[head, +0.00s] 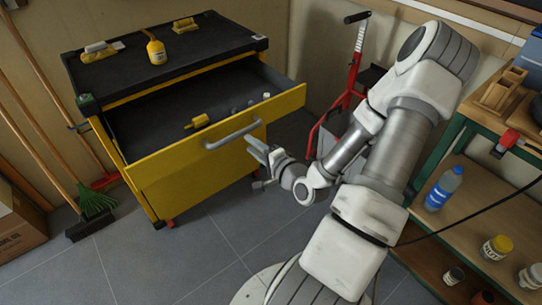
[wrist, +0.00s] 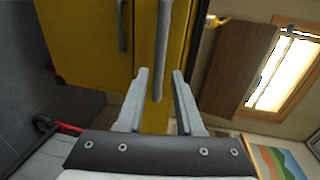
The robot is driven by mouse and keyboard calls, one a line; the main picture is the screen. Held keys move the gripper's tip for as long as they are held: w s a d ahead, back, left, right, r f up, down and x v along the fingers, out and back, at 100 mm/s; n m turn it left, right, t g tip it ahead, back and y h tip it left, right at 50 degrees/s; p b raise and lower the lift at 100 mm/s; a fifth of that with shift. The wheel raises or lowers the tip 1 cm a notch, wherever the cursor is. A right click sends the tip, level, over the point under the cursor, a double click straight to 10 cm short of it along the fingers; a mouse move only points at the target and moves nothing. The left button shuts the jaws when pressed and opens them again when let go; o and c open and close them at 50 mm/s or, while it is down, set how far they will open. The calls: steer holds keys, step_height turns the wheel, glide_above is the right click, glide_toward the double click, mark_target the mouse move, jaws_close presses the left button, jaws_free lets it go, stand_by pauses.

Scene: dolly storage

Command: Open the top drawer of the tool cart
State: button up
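The yellow tool cart (head: 200,185) has a black top. Its top drawer (head: 270,108) is pulled well out, showing a dark interior with a yellow tool (head: 198,121) and several small grey pieces. The grey bar handle (head: 232,134) is on the drawer front. My gripper (head: 256,162) is in front of the drawer, close to the handle's right end. In the wrist view my gripper (wrist: 160,80) has its two fingers apart. The handle (wrist: 162,50) lies between them in the picture, with visible gaps on both sides; contact does not show.
A workbench (head: 460,190) with a blue bottle (head: 443,188) and jars stands at the right. A red hand truck (head: 350,80) is behind my arm. A green broom (head: 95,202) and a cardboard box (head: 18,222) are at the left. Floor before the cart is clear.

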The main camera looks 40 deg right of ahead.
steer(key=s+r+p, duration=0.1)
steer(key=s+p, duration=0.5)
steer(key=s, duration=0.2)
steer(key=shift+s+r, duration=0.35)
steer(key=shift+d, duration=0.1)
